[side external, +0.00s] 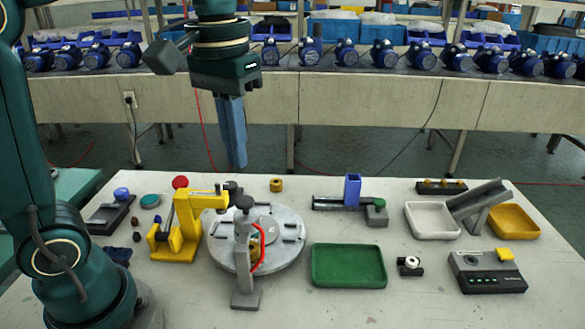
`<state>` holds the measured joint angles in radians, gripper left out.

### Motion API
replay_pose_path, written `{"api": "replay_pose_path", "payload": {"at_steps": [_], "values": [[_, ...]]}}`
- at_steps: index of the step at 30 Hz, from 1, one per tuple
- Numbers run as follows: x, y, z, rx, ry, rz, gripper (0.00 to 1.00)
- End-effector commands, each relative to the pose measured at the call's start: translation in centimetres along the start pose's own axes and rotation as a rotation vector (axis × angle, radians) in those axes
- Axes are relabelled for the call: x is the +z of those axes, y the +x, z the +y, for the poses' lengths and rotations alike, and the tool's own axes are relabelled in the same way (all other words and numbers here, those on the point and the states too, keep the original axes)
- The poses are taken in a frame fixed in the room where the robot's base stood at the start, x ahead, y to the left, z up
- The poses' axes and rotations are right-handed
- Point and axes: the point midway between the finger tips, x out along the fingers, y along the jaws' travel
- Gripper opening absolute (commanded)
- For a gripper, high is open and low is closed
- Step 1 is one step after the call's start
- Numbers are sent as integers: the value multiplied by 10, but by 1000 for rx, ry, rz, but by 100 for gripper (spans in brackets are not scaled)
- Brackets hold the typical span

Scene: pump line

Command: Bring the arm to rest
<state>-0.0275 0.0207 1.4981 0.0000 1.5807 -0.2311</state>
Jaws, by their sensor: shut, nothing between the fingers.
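My gripper (238,162) hangs from my arm at the upper left of the side external view, pointing down. Its long blue-grey fingers are closed together and hold nothing. It is above the back part of the work table (330,222), in the air and clear of everything on it. Below and around it stand a yellow press-like fixture (186,240) and a round grey plate (290,250), both apart from the fingers.
A grey upright post (244,275) with a red hose stands at the plate's front. Right of it are a green tray (348,266), a slide with a blue block (352,188), a white tray (431,221), a yellow tray (516,222) and a control box (485,273). Blue pumps line a bench behind.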

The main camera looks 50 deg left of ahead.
Motion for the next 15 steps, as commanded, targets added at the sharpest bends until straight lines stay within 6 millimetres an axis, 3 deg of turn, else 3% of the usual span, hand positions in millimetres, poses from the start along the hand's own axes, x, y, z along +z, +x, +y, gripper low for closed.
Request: {"api": "replay_pose_path", "payload": {"at_steps": [3, 7, 15], "values": [[21, -8, -4, 14, 12, 56, 0], [45, -2, -8, 34, 53, 151, 0], [76, 36, -14, 62, 168, 350, 0]]}}
